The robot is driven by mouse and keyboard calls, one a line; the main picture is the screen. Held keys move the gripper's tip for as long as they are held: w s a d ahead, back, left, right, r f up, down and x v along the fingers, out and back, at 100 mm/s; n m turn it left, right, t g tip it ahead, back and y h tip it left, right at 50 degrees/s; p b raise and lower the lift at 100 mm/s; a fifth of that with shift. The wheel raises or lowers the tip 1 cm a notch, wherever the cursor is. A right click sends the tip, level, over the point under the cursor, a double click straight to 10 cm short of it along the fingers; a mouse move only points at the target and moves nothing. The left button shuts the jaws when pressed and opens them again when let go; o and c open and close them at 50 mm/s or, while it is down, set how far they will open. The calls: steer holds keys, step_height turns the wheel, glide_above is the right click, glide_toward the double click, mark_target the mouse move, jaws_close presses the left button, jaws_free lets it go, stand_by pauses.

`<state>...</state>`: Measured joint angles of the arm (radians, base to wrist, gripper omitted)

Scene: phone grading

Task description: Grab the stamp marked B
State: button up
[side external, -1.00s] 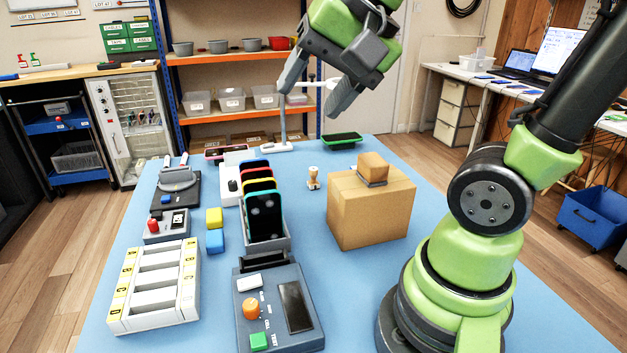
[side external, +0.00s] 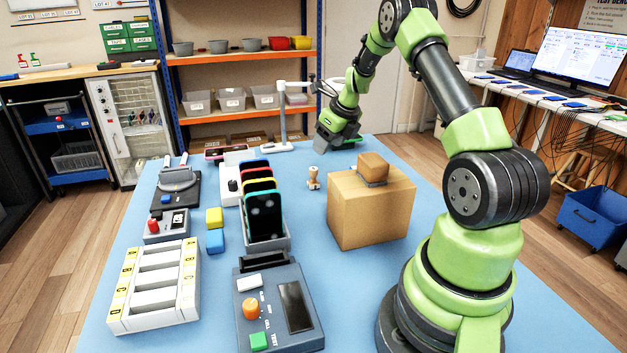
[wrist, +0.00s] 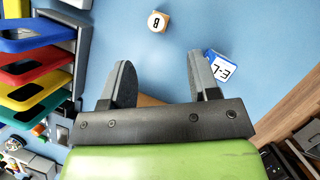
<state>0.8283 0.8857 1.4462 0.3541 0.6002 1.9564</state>
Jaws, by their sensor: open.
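A small wooden stamp (side external: 313,178) stands upright on the blue table, between the phone rack and the cardboard box in the side view. In the wrist view a small wooden stamp (wrist: 158,21) with a white face, its mark reading like B, sits at the top, beyond my fingertips. My gripper (side external: 333,143) is at the far end of the table in the side view, behind the stamp and apart from it. In the wrist view my gripper (wrist: 160,75) has its fingers spread, with no stamp between them.
The cardboard box (side external: 365,215) carries a wooden block (side external: 372,166) and stands right of the stamp. The phone rack (side external: 266,243) stands left of it. A blue-and-white labelled item (wrist: 222,68) lies beside the right finger. A lamp-like stand (side external: 283,125) is near my gripper.

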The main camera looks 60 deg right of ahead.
mark_target(315, 169)
steer(key=x, duration=1)
steer(key=shift+w+a+f, duration=0.15)
steer(key=shift+f, duration=0.1)
steer(key=c, duration=1)
